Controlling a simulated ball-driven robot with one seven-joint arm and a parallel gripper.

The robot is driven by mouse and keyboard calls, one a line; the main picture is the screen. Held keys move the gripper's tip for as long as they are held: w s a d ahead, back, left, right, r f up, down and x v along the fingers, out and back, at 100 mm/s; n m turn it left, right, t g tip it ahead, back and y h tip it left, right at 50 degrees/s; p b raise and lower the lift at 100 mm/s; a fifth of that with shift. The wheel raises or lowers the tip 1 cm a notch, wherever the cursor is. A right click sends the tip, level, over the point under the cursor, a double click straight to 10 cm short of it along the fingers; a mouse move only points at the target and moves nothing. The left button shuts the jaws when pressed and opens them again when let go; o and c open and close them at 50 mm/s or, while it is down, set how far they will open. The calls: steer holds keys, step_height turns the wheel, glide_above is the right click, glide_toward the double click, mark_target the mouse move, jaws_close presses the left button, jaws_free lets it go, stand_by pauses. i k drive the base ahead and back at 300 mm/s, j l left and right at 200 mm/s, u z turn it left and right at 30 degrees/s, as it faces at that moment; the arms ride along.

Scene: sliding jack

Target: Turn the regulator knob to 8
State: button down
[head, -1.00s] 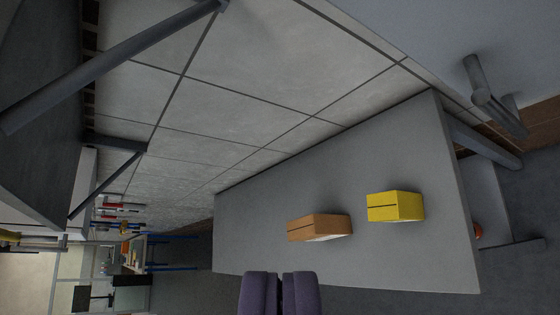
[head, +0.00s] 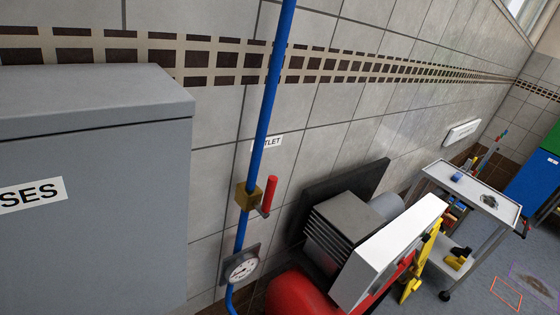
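I cannot pick out a numbered regulator knob in this view. A blue pipe (head: 266,105) runs down the tiled wall. On it sits a brass valve body (head: 248,197) with a red lever handle (head: 268,194). Below the valve is a round gauge (head: 242,267) with a white dial; its figures are too small to read. My gripper is not in view.
A grey cabinet (head: 95,190) marked "SES" fills the left side. A red tank (head: 300,292) and a machine with a grey finned block (head: 345,230) and white panel (head: 390,250) stand right of the pipe. Beyond are a trolley (head: 470,190) and blue cabinet (head: 535,170).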

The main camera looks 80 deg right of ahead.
mark_target(427, 237)
steer(key=z, duration=1.8)
steer(key=k+z, duration=0.1)
steer(key=z, duration=1.2)
steer(key=k, duration=0.05)
